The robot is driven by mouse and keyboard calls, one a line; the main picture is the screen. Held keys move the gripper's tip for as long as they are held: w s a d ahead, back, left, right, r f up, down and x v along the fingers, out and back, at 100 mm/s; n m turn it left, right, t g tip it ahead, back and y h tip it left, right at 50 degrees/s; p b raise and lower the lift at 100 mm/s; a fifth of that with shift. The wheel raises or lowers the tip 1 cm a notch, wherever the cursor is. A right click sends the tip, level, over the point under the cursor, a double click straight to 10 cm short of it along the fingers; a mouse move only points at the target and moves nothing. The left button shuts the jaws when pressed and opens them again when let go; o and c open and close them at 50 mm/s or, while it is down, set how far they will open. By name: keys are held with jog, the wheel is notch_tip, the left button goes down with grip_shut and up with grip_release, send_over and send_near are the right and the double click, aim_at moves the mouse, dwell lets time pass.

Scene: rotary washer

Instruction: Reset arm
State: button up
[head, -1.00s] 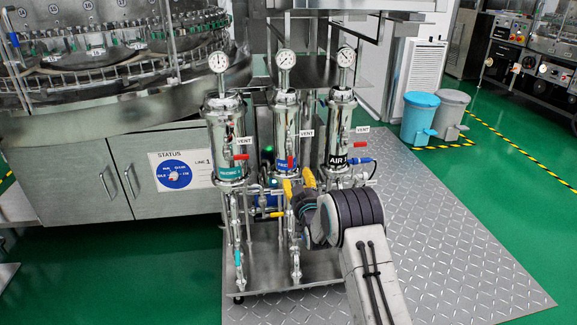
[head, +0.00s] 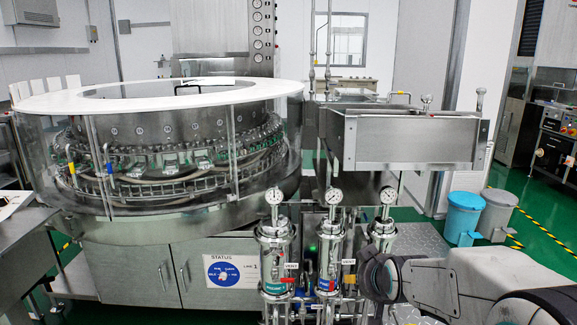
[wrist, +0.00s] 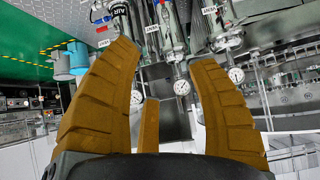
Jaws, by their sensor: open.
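My arm (head: 440,283) reaches in from the lower right of the head view. Its dark wrist end (head: 378,277) overlaps the lower part of the right filter housing. The fingers cannot be made out in the head view. In the wrist view, my gripper (wrist: 165,55) shows thick brown fingers spread wide apart, with a shorter one between them. It is open and nothing is between the fingers. The wrist picture is upside down, with gauges and filter housings beyond the fingertips, apart from them.
Three steel filter housings (head: 277,255) with gauges stand in front of the rotary washer (head: 170,150). A steel hopper (head: 410,138) is above and right of them. A blue bin (head: 463,215) and a grey bin (head: 497,212) stand at the right. Green floor between is open.

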jog(key=s+r+g+p, duration=0.2)
jog(key=s+r+p, duration=0.3)
jog(key=s, duration=0.5)
jog(key=s+r+g+p, duration=0.2)
jog(key=s+r+p, duration=0.3)
jog(key=s, duration=0.5)
jog(key=s+r+g+p, duration=0.2)
jog(key=s+r+p, duration=0.3)
jog(key=s, duration=0.5)
jog(key=shift+r+p, duration=0.25)
jog(key=shift+p, duration=0.15)
jog(key=shift+w+d, duration=0.1)
jog(key=shift+w, duration=0.05)
